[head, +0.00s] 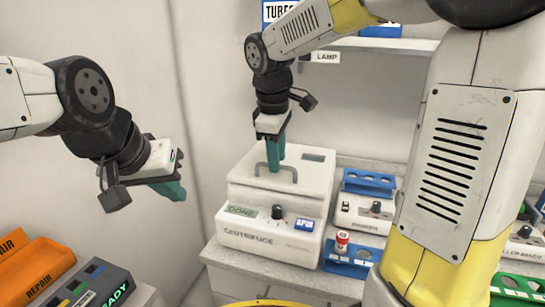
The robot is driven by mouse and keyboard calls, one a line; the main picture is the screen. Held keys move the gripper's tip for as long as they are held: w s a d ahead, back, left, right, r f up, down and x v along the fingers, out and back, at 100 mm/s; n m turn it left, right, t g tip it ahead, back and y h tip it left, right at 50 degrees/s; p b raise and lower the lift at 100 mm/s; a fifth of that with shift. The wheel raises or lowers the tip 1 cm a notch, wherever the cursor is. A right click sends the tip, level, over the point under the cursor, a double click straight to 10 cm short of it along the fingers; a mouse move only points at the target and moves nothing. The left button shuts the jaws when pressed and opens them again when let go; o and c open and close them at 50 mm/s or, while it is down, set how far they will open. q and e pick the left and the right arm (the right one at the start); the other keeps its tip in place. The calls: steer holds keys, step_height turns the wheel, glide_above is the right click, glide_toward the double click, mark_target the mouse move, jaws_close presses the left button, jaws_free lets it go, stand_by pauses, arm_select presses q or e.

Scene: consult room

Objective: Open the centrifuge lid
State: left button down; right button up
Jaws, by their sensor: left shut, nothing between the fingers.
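The white centrifuge (262,243) stands on the counter, with a green display, a knob and a blue button on its front. Its lid (240,178) is down, with a dark arched handle (293,173) on top. My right gripper (275,168) points straight down, its teal fingertips at the middle of the handle. The fingers overlap in this view, so whether they grip the handle cannot be told. My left gripper (178,190) is shut and empty, in the air to the left of the centrifuge.
Right of the centrifuge are a blue rack (369,183), a small white device (362,212) and another blue rack (350,262) with a red-and-white tube (342,240). An orange repair bin (32,272) and a dark "ready" tray (88,287) are lower left. A shelf hangs above.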

steer(key=shift+f, duration=0.3)
jaws_close()
stand_by(1.3)
